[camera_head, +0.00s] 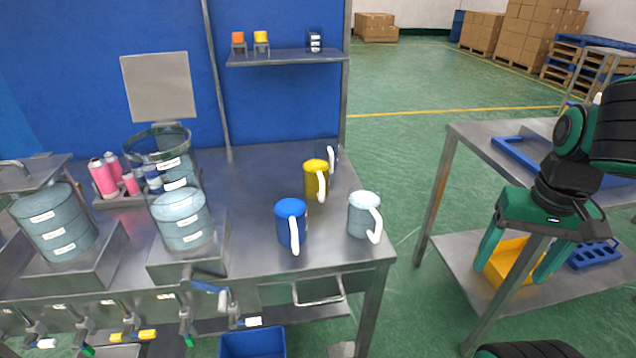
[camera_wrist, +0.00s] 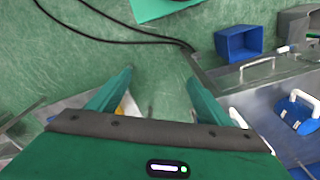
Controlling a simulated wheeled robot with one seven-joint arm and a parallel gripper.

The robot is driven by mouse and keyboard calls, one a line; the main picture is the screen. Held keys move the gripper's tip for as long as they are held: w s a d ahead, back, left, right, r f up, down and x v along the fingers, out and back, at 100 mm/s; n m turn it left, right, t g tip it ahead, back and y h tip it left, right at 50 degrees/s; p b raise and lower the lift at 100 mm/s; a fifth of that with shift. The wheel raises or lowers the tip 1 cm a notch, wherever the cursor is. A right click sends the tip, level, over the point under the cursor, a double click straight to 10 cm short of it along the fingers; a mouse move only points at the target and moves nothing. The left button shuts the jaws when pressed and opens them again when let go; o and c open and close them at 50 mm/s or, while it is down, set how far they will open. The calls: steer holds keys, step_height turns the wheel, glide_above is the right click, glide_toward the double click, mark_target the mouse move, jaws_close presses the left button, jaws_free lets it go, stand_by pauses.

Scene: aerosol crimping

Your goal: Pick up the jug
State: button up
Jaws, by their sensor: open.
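Several jugs with white handles stand upright on the metal workbench (camera_head: 262,180). A blue jug (camera_head: 288,218) is near the front edge, a pale grey jug (camera_head: 361,214) is at the right corner, and a yellow jug (camera_head: 316,178) is behind them. A dark jug (camera_head: 333,156) is partly hidden behind the yellow one. My gripper (camera_head: 516,272) is open and empty, fingers down, at the right, well apart from the jugs. In the wrist view my gripper (camera_wrist: 160,78) has green floor between its fingers, and the blue jug (camera_wrist: 293,112) shows at the right edge.
Grey-blue drums (camera_head: 182,220) and pink cans (camera_head: 103,178) stand at the left of the bench. Taps and a handle (camera_head: 318,291) stick out along its front. A blue bin (camera_head: 253,342) is below. A second metal table (camera_head: 478,140) with a yellow bin (camera_head: 508,260) stands at the right.

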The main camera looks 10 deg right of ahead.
steer(key=shift+o, duration=0.9)
steer(key=w+a+n+t, duration=0.2)
steer(key=w+a+n, duration=0.2)
steer(key=w, duration=0.7)
steer(key=shift+w+a+r, duration=0.15)
steer(key=shift+w+a, duration=0.1)
steer(key=shift+a, duration=0.5)
steer(key=n+t+y, duration=0.5)
steer(key=n+y, duration=0.6)
steer(key=n, duration=0.2)
glide_toward(317, 161)
steer(key=s+r, duration=0.2)
steer(key=s, duration=0.2)
steer(key=x, duration=1)
steer(key=shift+w+a+r, duration=0.1)
steer(key=shift+a, duration=0.25)
steer(key=c, duration=2.2)
steer(key=shift+o, duration=0.2)
step_height(317, 161, up, 10)
steer(key=shift+r, duration=0.1)
